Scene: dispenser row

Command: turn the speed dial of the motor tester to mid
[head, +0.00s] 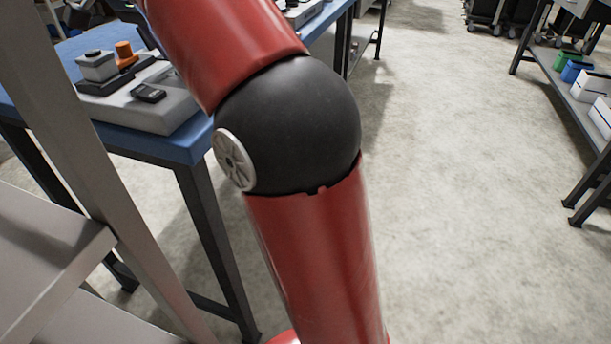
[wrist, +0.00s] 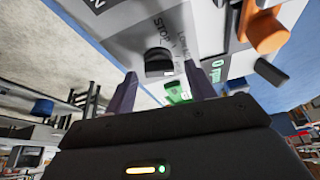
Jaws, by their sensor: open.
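In the wrist view, a black dial (wrist: 158,63) sits on a light grey panel (wrist: 125,30), with the printed words STOP and what looks like LOW beside it. The dial's exact setting is too small to tell. My gripper (wrist: 160,74) is open, with one finger on each side of the dial in the picture. I cannot tell whether either finger touches it. In the head view, a grey unit (head: 165,112) stands on the blue bench at the left. My arm hides part of the bench, and my gripper is not visible there.
A grey shelf frame (head: 90,150) stands at the near left. The floor (head: 450,200) to the right is clear.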

